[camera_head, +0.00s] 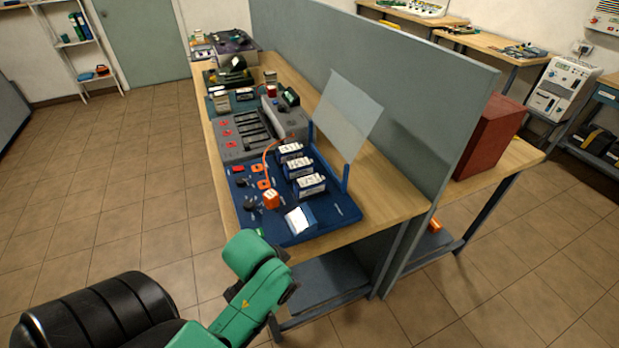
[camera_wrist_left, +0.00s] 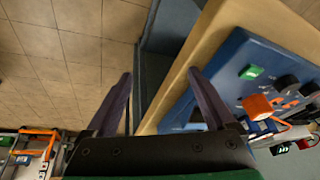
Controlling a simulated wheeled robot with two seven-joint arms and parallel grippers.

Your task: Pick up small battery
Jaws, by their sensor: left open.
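A blue board (camera_head: 335,225) lies at the near end of the long wooden bench. Several white-and-blue batteries sit on it, one of them the battery (camera_head: 310,185) nearest in the row. I cannot tell which one is the small battery. A blue block with a white face (camera_head: 300,220) sits near the board's front edge. My left arm reaches toward the bench's near corner, its fingers hidden in the head view. In the left wrist view my left gripper (camera_wrist_left: 163,88) is open and empty, its fingers over the bench edge and floor. My right gripper is not in view.
A clear upright panel (camera_head: 347,115) stands behind the batteries. A grey partition (camera_head: 400,110) runs along the bench's back. The floor at left is clear.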

